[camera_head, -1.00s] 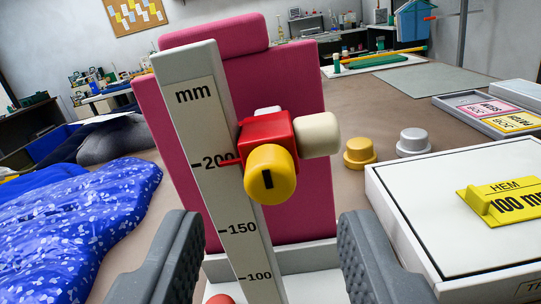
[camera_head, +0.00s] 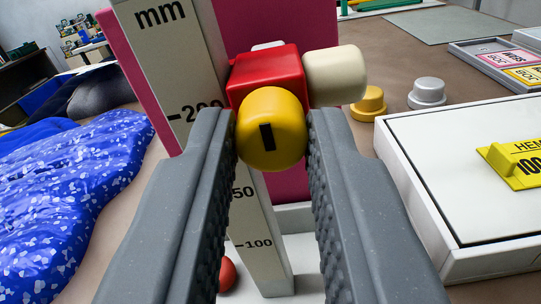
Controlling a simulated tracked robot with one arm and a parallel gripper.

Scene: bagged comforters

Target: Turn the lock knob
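The yellow lock knob (camera_head: 271,135) sticks out towards me from a red slider block (camera_head: 266,72) on the white "mm" scale post. A dark bar-shaped mark on the knob's face stands almost upright. My gripper (camera_head: 272,140) has one grey ribbed finger on each side of the knob, and both fingertips appear to touch its sides. A cream knob (camera_head: 336,76) sits on the right side of the red block. The scale post (camera_head: 250,215) shows the 200 and 100 marks; my left finger partly hides the 150 mark.
A pink panel (camera_head: 275,25) stands behind the post. A blue patterned bagged comforter (camera_head: 75,195) lies at left. At right are a white box (camera_head: 450,150) with a yellow "HEM" tag (camera_head: 515,160), a yellow knob-shaped piece (camera_head: 369,104) and a grey one (camera_head: 427,93). A red ball (camera_head: 227,275) is low by the post.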

